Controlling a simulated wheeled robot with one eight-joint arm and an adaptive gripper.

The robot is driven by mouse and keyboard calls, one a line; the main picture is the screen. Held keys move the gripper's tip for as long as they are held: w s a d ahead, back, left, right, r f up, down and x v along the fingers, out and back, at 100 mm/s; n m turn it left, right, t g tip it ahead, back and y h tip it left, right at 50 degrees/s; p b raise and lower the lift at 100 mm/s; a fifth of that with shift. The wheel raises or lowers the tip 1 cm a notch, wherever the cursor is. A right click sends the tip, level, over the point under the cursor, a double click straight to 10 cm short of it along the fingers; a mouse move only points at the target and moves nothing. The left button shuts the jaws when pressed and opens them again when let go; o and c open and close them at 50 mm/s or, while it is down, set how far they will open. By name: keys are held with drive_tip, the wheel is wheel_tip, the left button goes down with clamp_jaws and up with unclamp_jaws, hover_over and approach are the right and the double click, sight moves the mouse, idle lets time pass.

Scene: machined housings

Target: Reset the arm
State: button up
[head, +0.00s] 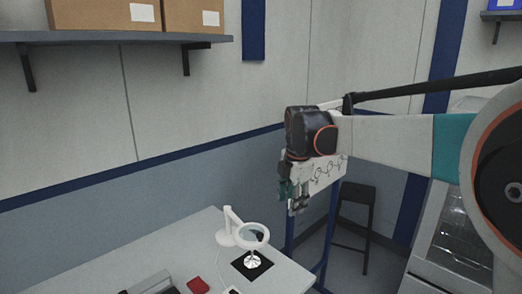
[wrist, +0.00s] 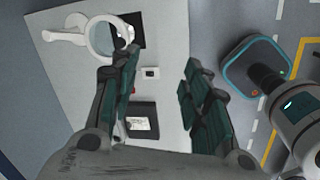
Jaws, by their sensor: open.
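My gripper (head: 297,203) hangs at the end of my raised arm in the head view, in the air at the right of the white table (head: 90,275). In the wrist view my gripper (wrist: 160,72) points down with its two dark green fingers spread apart. Nothing is between the fingers except the view of the table and floor well below. The gripper touches nothing that I can see.
On the table are a white magnifier lamp (head: 230,232), a black mat (head: 240,264) with a small white part (head: 252,261), a red item (head: 198,286) and a dark tray (wrist: 142,110). A dark stool (head: 355,212) stands behind. A shelf (head: 110,37) holds boxes.

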drive_tip(key=s+d+f+m+t+b, duration=0.2)
drive_tip(key=s+d+m, duration=0.3)
drive_tip(key=s+m, duration=0.45)
drive_tip(key=s+d+f+m+t+b, duration=0.1)
drive_tip(key=s+d+f+m+b, duration=0.4)
drive_tip(key=s, duration=0.8)
drive_tip(key=s+d+f+m+t, duration=0.1)
drive_tip(key=s+f+m, duration=0.4)
drive_tip(key=s+m, duration=0.3)
drive_tip(key=shift+s+d+f+t, duration=0.15)
drive_tip(key=shift+s+f+t, duration=0.1)
drive_tip(key=shift+s+t, duration=0.15)
